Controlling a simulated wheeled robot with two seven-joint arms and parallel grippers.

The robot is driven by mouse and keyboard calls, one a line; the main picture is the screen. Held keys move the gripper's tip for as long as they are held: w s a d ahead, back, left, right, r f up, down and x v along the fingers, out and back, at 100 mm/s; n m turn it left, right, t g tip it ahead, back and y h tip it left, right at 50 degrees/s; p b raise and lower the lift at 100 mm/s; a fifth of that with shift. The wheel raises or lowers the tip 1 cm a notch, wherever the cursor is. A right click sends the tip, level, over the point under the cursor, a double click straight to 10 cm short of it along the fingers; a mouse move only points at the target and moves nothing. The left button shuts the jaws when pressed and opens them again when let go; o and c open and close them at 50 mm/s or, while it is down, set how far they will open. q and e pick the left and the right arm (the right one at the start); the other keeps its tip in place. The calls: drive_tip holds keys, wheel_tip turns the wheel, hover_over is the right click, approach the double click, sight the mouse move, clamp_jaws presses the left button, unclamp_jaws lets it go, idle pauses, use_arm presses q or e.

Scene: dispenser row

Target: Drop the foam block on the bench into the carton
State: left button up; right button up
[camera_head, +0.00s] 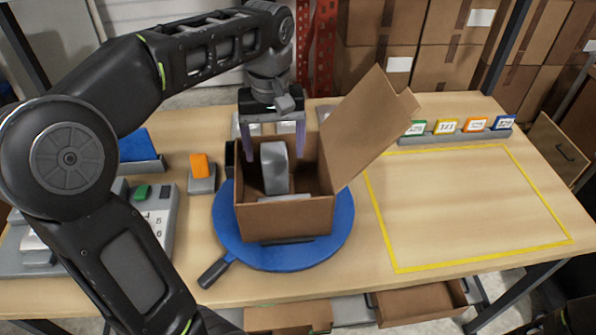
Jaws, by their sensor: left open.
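The open carton (284,219) stands on a round blue turntable (340,233) on the bench, its large flap raised to the right. A grey block (274,168), which looks like the foam block, is upright within the carton's opening, its top near the rim. I cannot tell whether it touches the carton floor. My left gripper (274,156) points down over the carton with its two purple-grey fingers spread on either side of the block. A gap shows between each finger and the block. My right gripper is not in view.
A dark handle (214,273) sticks out of the turntable at front left. An orange block (200,165) sits on a grey stand to the left. Colored label cards (446,127) stand in a rack at back right. The yellow-outlined area (470,205) is clear.

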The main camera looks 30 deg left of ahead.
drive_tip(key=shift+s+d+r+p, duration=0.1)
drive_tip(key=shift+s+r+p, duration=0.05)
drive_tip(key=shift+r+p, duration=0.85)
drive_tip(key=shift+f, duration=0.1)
